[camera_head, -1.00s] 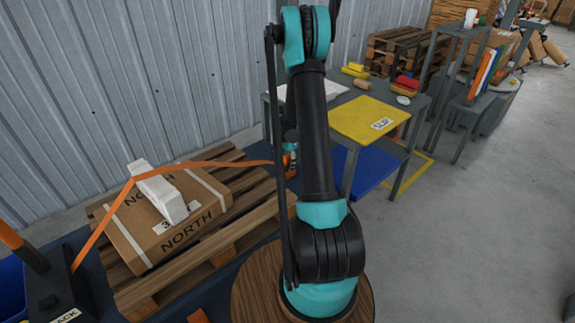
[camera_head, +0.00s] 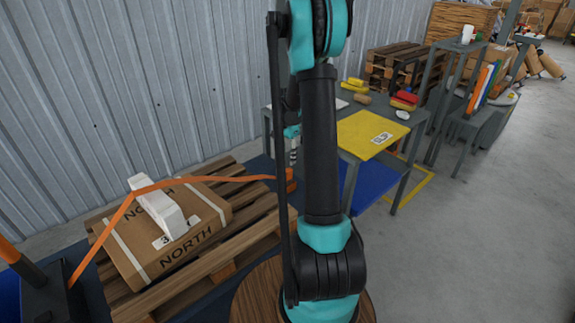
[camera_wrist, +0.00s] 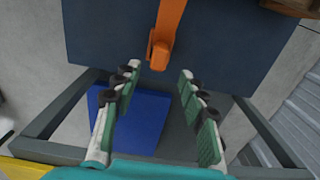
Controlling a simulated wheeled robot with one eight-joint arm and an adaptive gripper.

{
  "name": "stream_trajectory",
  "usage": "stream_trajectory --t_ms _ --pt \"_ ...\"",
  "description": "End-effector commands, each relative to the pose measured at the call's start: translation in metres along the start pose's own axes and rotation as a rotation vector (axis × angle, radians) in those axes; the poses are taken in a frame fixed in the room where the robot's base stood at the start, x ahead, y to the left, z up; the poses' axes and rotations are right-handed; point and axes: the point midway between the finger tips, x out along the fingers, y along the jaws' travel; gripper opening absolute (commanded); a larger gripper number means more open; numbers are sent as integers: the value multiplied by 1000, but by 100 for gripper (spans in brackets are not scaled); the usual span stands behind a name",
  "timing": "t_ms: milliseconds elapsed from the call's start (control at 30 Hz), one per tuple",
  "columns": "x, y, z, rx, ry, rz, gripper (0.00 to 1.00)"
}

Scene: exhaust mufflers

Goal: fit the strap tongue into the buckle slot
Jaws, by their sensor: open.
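The orange strap (camera_head: 205,184) runs from a dark ratchet-like part (camera_head: 50,290) at lower left, over a white edge guard (camera_head: 160,208) on the carton, to the right. It ends at a small orange block (camera_head: 291,181) at the edge of the pallet platform. I cannot tell whether this is the tongue, the buckle or both joined. My gripper (camera_head: 293,160) is above the block, partly behind my arm. In the wrist view my gripper (camera_wrist: 160,74) is open and empty, with the strap's orange end (camera_wrist: 160,52) just beyond and between the fingertips, apparently untouched.
The carton (camera_head: 190,240) marked NORTH sits on a wooden pallet (camera_head: 245,235). A grey table with a yellow mat (camera_head: 372,134) stands to the right, with a blue panel (camera_head: 368,186) low under it. Open floor lies at right.

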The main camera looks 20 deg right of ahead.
Motion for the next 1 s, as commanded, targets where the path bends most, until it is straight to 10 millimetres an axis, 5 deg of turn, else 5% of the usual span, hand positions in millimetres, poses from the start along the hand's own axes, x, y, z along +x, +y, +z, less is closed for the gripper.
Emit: stream_trajectory --t_ms 267,600,1000 --pt "-27 22 31 -137 25 -35 42" --pt "-62 88 108 -505 109 -118 42" --pt "-60 179 187 -933 238 -193 42"
